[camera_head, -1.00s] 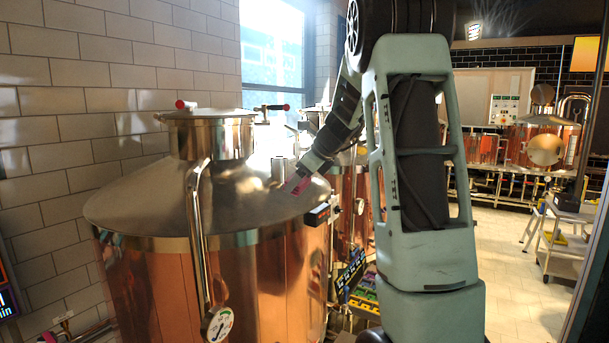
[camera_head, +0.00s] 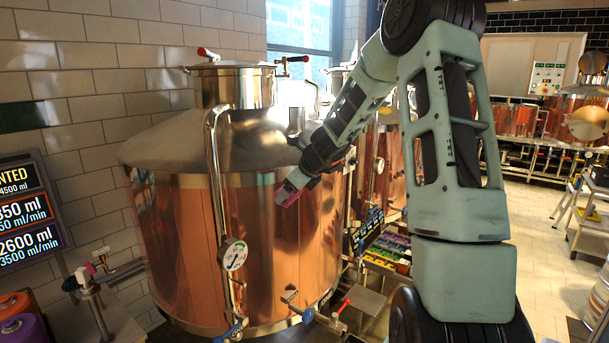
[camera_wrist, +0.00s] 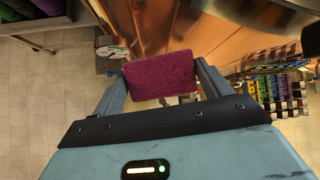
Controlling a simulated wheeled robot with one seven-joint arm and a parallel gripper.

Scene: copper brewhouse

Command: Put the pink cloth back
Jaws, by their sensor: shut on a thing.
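The pink cloth (camera_wrist: 162,76) is a dark magenta-pink, block-like piece held between the two fingers of my gripper (camera_wrist: 160,82) in the wrist view. In the head view my gripper (camera_head: 287,192) is in front of the upper right side of the large copper vessel (camera_head: 240,240), and the pink cloth shows as a small patch (camera_head: 284,198) at its tip. Whether the cloth touches the copper wall I cannot tell. The gripper is shut on the cloth.
A rack with coloured compartments (camera_head: 385,252) stands low, right of the vessel; it also shows in the wrist view (camera_wrist: 283,90). A dial gauge (camera_head: 233,256), pipes and red- and blue-handled valves are at the vessel's front. A screen (camera_head: 28,212) stands left. Tiled floor (camera_head: 540,240) is open at right.

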